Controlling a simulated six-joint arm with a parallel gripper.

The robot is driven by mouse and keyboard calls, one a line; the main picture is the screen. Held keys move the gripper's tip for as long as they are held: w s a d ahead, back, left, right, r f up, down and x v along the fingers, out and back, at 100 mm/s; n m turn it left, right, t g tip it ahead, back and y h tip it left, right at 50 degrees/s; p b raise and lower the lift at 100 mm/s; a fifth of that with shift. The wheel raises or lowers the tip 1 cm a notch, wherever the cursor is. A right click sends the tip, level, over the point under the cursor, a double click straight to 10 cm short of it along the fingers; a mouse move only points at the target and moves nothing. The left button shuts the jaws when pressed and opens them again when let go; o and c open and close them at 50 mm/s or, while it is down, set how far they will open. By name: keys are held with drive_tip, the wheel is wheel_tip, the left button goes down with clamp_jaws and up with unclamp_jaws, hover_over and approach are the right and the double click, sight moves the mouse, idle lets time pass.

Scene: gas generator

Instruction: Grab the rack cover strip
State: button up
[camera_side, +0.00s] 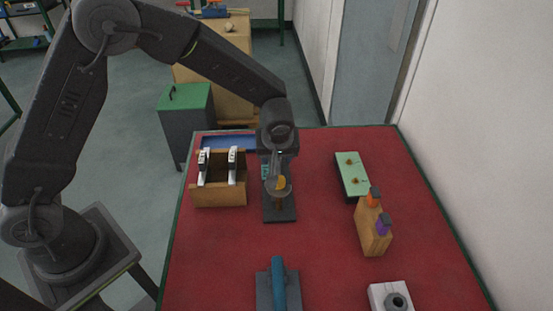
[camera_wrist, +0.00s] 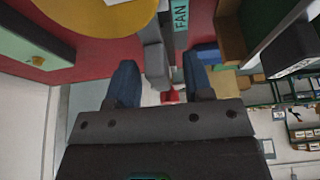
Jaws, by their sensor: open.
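My gripper (camera_side: 277,168) points down over the fan stand, a dark base (camera_side: 279,214) at the middle of the red table. In the wrist view my gripper (camera_wrist: 160,68) is open, its two blue-grey fingers apart. A narrow grey upright piece (camera_wrist: 154,60) shows between the fingers, beside a teal strip labelled "FAN" (camera_wrist: 181,25). I cannot tell whether the fingers touch either one. No part is clearly recognisable as the rack cover strip; my gripper hides much of the stand in the side view. A yellow-orange disc (camera_wrist: 100,12) shows at the wrist view's top.
A wooden box (camera_side: 220,194) with two white-fronted pieces stands to the left. A green block (camera_side: 351,174) and a wooden block (camera_side: 372,232) with orange and purple tops stand to the right. A blue bar (camera_side: 279,283) and a white device (camera_side: 380,297) are in front.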

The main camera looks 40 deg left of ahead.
drive_tip(key=shift+c, duration=0.5)
clamp_jaws()
